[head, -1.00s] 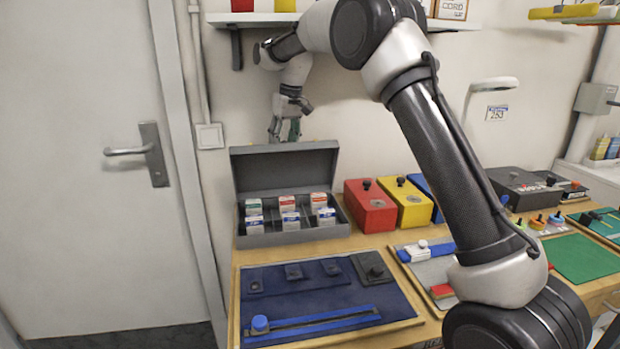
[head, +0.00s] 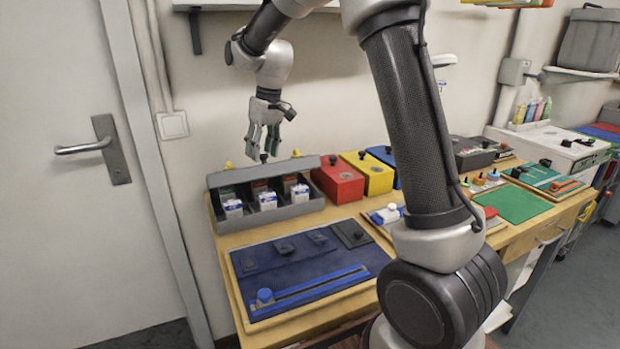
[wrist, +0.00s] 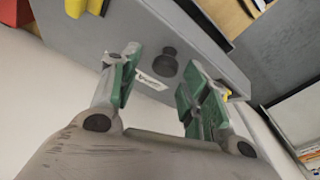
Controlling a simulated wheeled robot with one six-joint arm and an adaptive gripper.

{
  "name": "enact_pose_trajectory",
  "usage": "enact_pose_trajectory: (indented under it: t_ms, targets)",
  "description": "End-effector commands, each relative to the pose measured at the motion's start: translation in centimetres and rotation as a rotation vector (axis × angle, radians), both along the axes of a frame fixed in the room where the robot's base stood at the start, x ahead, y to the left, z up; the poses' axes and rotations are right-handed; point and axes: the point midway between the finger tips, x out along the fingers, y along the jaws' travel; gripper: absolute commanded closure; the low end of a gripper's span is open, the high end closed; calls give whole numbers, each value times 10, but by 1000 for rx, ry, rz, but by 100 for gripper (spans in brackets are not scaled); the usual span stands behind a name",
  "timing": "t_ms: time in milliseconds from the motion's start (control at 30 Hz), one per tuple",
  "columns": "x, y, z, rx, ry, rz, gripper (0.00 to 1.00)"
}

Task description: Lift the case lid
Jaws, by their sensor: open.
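The grey case (head: 285,213) stands at the back left of the bench with small boxes (head: 268,200) in its compartments. Its grey lid (head: 236,177) is partly open, tipped forward over the back row of boxes, which lie in its shade. A dark knob (head: 264,158) stands on the lid's outer face; it also shows in the wrist view (wrist: 166,63). My gripper (head: 262,148) points down just above the lid at the knob. In the wrist view my gripper (wrist: 155,78) has its green-padded fingers wide apart, with the knob between and beyond them, apparently untouched.
Red (head: 338,184) and yellow (head: 370,176) boxes stand close right of the case. A blue mat board (head: 300,265) lies in front. The wall is close behind, with a shelf (head: 225,6) above. Yellow pieces (head: 228,165) stick up behind the lid.

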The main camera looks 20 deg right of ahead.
Motion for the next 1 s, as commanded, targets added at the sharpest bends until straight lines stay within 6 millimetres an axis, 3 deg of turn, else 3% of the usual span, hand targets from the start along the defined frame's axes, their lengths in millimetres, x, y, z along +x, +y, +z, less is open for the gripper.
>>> enact_pose_trajectory:
  t_ms: [300, 567, 967, 1000]
  targets:
    - [-44, 0, -46, -1, -72, 2, 54]
    - [-59, 0, -74, -1, -246, 2, 54]
    - [-84, -11, 2, 1, -264, 1, 54]
    - [-94, -13, -7, -6, -221, -11, 54]
